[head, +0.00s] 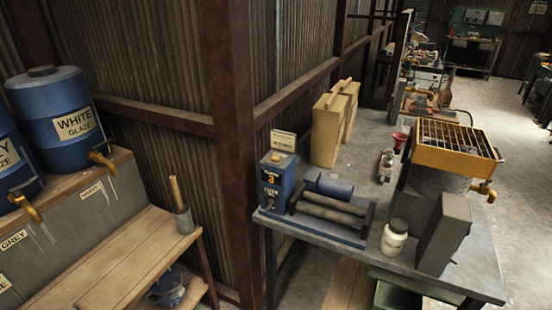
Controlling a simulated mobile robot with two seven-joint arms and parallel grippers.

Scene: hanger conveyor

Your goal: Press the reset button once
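A blue box (277,192) with a lit orange digit and small lettering on its front stands at the near left corner of the grey workbench (372,138). Its top is pale, with a small raised part (278,157) that could be a button; I cannot tell for sure. A small cream sign (283,141) stands just behind the box, its text too small to read. No label reading "reset" is legible. Neither of my grippers is in view.
A roller unit (331,211) sits right of the box. A white jar (394,237), grey block (443,234) and yellow-rimmed grate (456,145) stand further right. Cream cases (327,129) stand behind. Blue glaze barrels (55,103) and a wooden bench (112,262) are left, beyond a rusty post (232,150).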

